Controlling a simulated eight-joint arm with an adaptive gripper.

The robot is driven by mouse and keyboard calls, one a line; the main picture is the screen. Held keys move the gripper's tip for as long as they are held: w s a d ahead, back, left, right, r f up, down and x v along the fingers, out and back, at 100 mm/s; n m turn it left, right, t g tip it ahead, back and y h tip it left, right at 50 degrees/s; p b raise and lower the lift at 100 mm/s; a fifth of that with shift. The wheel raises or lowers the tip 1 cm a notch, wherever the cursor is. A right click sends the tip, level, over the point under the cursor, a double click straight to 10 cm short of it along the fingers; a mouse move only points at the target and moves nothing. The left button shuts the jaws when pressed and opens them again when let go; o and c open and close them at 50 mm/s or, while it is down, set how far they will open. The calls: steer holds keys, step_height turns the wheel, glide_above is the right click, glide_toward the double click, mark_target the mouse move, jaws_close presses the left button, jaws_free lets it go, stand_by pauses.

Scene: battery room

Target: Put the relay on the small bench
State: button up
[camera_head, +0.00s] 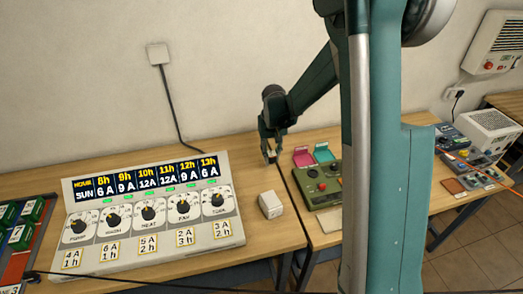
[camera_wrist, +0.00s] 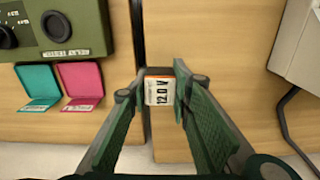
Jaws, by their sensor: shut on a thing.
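My gripper (camera_head: 269,154) hangs over the gap between two wooden benches, and its fingers also show in the wrist view (camera_wrist: 157,88). It is shut on a small block with a dark top and a white label that seems to read 12.0 V (camera_wrist: 160,92); this looks like the relay. In the head view the block is only a small pale patch between the fingers. The bench right of the gap (camera_head: 327,219) carries a green control box (camera_head: 345,185) and a pink (camera_head: 303,157) and a teal (camera_head: 323,152) open-lidded piece. My arm hides part of that bench.
A white console with dials (camera_head: 150,215) fills much of the left bench (camera_head: 246,170). A small white cube (camera_head: 270,205) stands beside it, near the gap. Green modules (camera_head: 22,225) lie far left. A grey power unit (camera_head: 490,130) stands at right.

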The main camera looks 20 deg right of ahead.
steer(key=s+d, duration=0.3)
steer(key=s, duration=0.1)
steer(key=s+d+m, duration=0.1)
steer(key=s+d, duration=0.2)
steer(key=s, duration=0.2)
steer(key=s+d+m, duration=0.1)
steer(key=s+d, duration=0.3)
steer(key=s, duration=0.1)
steer(key=shift+s+d+r, duration=0.1)
steer(key=m, duration=0.2)
glide_toward(329, 222)
steer(key=w+r, duration=0.1)
steer(key=shift+s+r, duration=0.1)
steer(key=shift+s, duration=0.4)
steer(key=shift+f, duration=0.2)
steer(key=shift+f+b, duration=2.05)
steer(key=shift+f, duration=1.15)
steer(key=shift+f+b, duration=0.3)
steer(key=shift+f, duration=0.05)
steer(key=o, duration=1.1)
steer(key=shift+c, duration=0.2)
